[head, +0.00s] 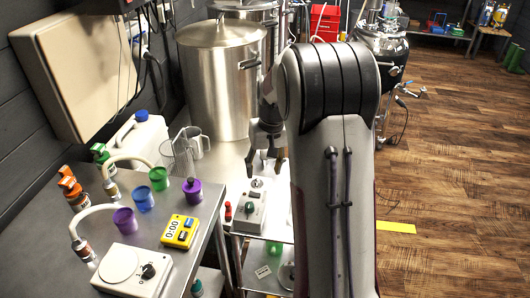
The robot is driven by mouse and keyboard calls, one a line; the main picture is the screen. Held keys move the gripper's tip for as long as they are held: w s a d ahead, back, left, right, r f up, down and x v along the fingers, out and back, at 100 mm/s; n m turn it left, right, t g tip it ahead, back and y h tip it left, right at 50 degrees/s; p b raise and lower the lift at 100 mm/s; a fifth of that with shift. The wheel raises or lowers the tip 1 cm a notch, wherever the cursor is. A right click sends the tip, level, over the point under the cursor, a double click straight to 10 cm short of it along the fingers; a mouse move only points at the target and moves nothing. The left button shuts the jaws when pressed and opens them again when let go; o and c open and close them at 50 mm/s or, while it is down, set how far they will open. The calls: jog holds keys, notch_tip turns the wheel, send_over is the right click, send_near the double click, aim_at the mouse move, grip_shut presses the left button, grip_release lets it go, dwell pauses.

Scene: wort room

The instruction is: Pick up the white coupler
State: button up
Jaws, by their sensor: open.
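I cannot pick out a white coupler for certain. My arm hides much of the middle of the view.
The metal table (190,262) bears purple, blue and green cups (145,200), a yellow timer (179,231) and a white device with a black knob (130,270). A large steel pot (221,80), clear jugs (183,158) and a white canister (140,140) stand behind. Wooden floor (455,180) is open at right.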

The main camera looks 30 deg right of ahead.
jog(key=w+d+f+t, duration=0.1)
jog(key=w+d+f, duration=0.5)
jog(key=w+d, duration=0.2)
notch_tip(320, 180, up, 4)
jog(key=n+t+h, duration=0.1)
jog(key=n+t, duration=0.1)
send_over(265, 152)
jog(key=s, duration=0.1)
jog(key=shift+s+d+f, duration=0.1)
jog(key=shift+s+d, duration=0.05)
jog(key=shift+s, duration=0.05)
jog(key=shift+f, duration=0.1)
jog(key=shift+x, duration=1.25)
jog(key=shift+s+x, duration=0.15)
jog(key=shift+x, duration=0.65)
jog(key=shift+s+x, duration=0.15)
jog(key=shift+x, duration=1.75)
jog(key=shift+d, duration=0.15)
jog(key=shift+c, duration=0.5)
